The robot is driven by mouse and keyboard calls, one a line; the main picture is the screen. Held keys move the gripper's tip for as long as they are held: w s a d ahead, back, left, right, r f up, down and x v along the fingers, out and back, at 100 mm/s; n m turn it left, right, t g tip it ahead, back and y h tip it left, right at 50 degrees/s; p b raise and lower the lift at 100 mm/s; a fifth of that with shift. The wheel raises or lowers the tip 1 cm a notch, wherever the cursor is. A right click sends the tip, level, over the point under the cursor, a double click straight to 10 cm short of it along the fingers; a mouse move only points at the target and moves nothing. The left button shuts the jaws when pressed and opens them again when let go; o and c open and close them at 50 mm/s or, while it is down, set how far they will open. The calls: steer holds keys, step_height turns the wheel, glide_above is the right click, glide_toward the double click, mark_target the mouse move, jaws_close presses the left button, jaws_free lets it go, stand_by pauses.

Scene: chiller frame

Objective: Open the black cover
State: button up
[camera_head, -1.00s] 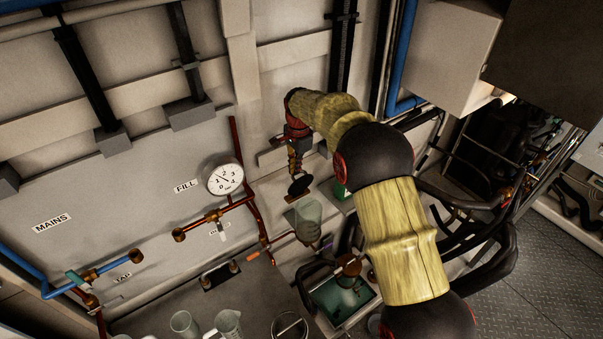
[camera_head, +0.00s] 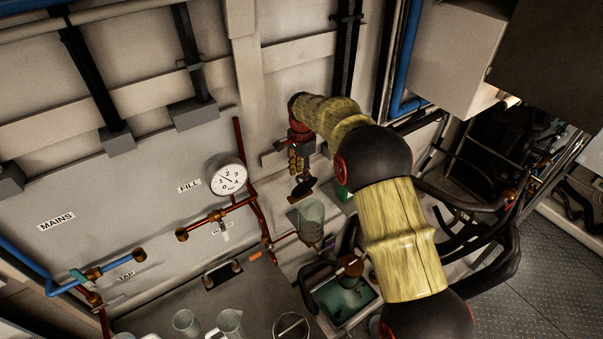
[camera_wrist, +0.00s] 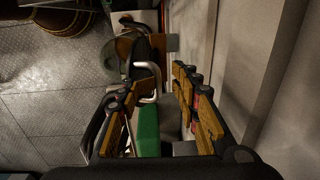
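The black cover (camera_head: 303,188) is a small dark flap by the wall, at the top of a brown fitting above a clear beaker (camera_head: 311,214). In the wrist view a dark piece that looks like the cover (camera_wrist: 142,48) lies beyond my fingertips. My gripper (camera_head: 299,165) points down just above the cover in the head view. In the wrist view my gripper (camera_wrist: 152,82) has its fingers apart, with nothing clearly held between them. I cannot tell whether a finger touches the cover.
A green block (camera_wrist: 146,130) and a pale bent handle (camera_wrist: 150,83) show between the fingers in the wrist view. The wall is close to the right there. A green-lined tray (camera_head: 343,300), black hoses and a pressure gauge (camera_head: 229,179) are nearby. Open floor (camera_head: 560,285) lies at right.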

steer(key=w+a+r+p, duration=0.3)
steer(key=w+r+p, duration=0.2)
steer(key=r+p, duration=0.1)
steer(key=shift+a+r, duration=0.2)
steer(key=shift+a, duration=0.15)
stand_by(0.5)
steer(key=shift+w, duration=0.1)
steer(key=shift+r, duration=0.1)
steer(key=r, duration=0.1)
steer(key=s+r, duration=0.1)
steer(key=r, duration=0.1)
steer(key=s+d+r, duration=0.1)
steer(key=r, duration=0.1)
stand_by(0.5)
steer(key=shift+d+f, duration=0.1)
steer(key=shift+c, duration=0.4)
